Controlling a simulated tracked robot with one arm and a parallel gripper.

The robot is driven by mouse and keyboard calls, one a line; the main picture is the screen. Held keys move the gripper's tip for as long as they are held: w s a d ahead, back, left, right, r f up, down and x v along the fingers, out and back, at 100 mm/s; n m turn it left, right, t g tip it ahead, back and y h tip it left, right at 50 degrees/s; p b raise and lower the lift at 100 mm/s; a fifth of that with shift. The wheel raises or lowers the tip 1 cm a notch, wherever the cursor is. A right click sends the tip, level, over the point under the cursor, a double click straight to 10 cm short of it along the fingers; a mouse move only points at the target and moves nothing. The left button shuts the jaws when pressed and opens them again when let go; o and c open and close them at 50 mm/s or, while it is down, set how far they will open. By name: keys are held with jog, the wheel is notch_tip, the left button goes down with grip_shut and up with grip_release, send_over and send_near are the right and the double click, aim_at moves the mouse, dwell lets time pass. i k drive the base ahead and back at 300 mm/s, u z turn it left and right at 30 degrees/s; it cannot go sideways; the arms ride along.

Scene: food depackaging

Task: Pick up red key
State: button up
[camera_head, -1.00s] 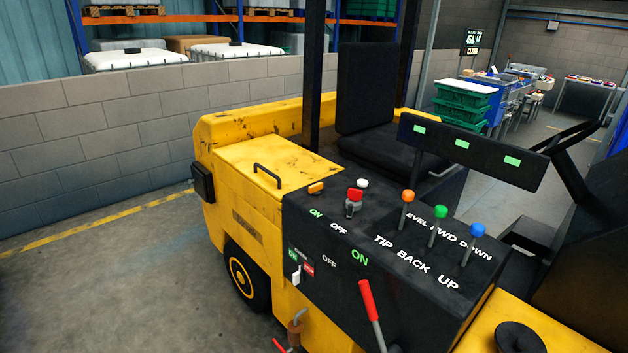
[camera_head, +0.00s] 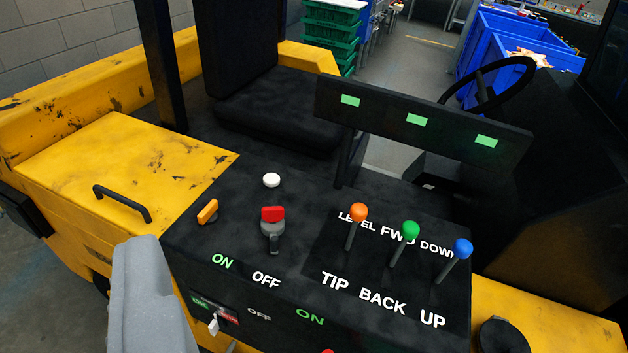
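The red key (camera_head: 272,214) stands in a grey round switch on the black control panel (camera_head: 300,200) of a yellow vehicle, near the middle of the view. One grey finger of my gripper (camera_head: 148,295) shows at the lower left, in front of the vehicle's side. It is apart from the key, to its left and lower in the picture. The other finger is not seen, so its opening is unclear.
An orange switch (camera_head: 208,212) and a white button (camera_head: 271,180) are close to the key. Orange (camera_head: 358,212), green (camera_head: 411,230) and blue (camera_head: 463,248) knobbed levers rise to the right. A black display bar (camera_head: 420,120) stands behind them.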

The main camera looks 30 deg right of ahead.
aim_at(272, 215)
jog(key=z, duration=0.4)
jog(key=i, duration=0.85)
jog(key=z, duration=0.55)
